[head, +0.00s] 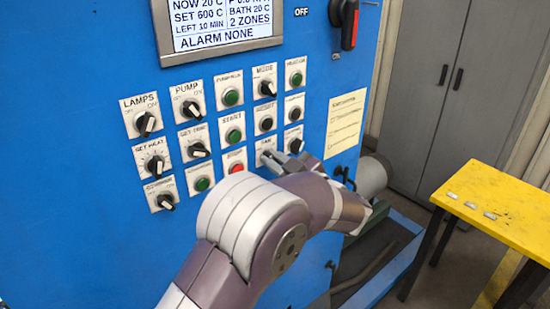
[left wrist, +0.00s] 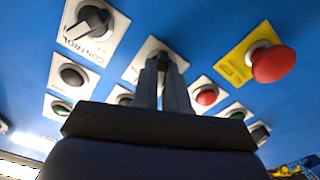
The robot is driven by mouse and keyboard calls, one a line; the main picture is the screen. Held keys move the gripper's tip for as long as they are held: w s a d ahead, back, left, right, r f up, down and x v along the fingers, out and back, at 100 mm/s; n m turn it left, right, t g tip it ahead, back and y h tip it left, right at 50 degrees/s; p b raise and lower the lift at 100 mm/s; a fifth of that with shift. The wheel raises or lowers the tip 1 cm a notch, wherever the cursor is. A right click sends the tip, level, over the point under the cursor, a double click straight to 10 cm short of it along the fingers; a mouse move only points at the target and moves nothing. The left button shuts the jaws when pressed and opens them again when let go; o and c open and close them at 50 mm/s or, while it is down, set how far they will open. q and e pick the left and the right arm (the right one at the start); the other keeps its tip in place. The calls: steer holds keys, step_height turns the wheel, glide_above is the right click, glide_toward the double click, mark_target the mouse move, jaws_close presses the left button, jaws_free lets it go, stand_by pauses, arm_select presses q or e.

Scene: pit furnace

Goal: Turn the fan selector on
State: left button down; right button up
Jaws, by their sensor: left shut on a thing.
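The fan selector's white plate (head: 263,143), labelled FAN, is on the blue control panel in the lower part of the knob grid. My left gripper (head: 268,158) reaches it from the lower right and is shut on the fan selector's knob, with the fingertips at the plate. In the left wrist view my left gripper's two fingers (left wrist: 165,68) stand close together in front of the fan selector's plate (left wrist: 150,46). The fingers hide most of the knob, so I cannot tell its setting. My right gripper is not in view.
Neighbouring controls sit close around: a red button (head: 236,168), a black button (head: 265,124) and the pump knob (head: 190,109). In the left wrist view a red mushroom button (left wrist: 270,64) stands out at right. A yellow table (head: 490,200) stands to the right.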

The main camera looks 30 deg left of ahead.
arm_select(q)
steer(key=shift+w+d+r+m+p, duration=0.1)
steer(key=shift+w+m+p, duration=0.05)
steer(key=shift+m+p, duration=6.25)
steer(key=shift+n+p, duration=0.7)
steer(key=c, duration=1.2)
jaws_free()
steer(key=shift+o, duration=0.2)
